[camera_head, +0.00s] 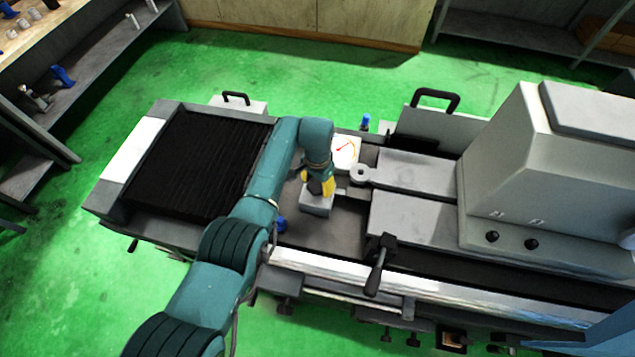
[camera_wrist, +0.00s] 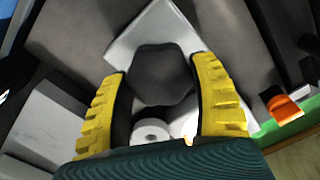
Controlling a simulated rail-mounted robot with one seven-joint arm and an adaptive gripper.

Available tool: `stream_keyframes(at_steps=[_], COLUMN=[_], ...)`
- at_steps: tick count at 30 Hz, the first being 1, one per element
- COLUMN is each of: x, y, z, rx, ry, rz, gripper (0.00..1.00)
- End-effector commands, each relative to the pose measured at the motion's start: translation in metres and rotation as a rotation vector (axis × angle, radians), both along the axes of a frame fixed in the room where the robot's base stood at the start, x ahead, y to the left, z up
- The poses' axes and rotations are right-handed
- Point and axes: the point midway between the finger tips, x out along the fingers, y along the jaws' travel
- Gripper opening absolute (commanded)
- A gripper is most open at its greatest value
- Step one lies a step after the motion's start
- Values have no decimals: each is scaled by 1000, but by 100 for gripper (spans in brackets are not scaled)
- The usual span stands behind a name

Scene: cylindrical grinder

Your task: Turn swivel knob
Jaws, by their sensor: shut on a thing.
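The swivel knob is a dark, angular piece (camera_wrist: 163,77) on top of a light grey block (camera_wrist: 145,28) in the wrist view. My gripper (camera_wrist: 161,72) has its two yellow ribbed fingers on either side of the knob, shut on it. In the head view my gripper (camera_head: 324,187) reaches down onto the grey block (camera_head: 316,206) on the machine table. My gripper and wrist mostly cover the knob in the head view.
A white dial plate (camera_head: 346,150) and a round grey piece (camera_head: 360,174) stand close behind and right of my gripper. The large grey machine housing (camera_head: 550,190) fills the right. A black lever (camera_head: 376,270) rises at the front. Black bellows (camera_head: 195,160) lie left.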

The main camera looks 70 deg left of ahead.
Motion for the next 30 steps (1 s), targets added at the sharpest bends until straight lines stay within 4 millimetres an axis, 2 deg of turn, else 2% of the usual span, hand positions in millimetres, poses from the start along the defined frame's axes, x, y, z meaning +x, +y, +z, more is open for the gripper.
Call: stream_keyframes(at_steps=[30], x=[1], y=[1], z=[3], rx=[3], ry=[-1], rz=[-964], gripper=[27])
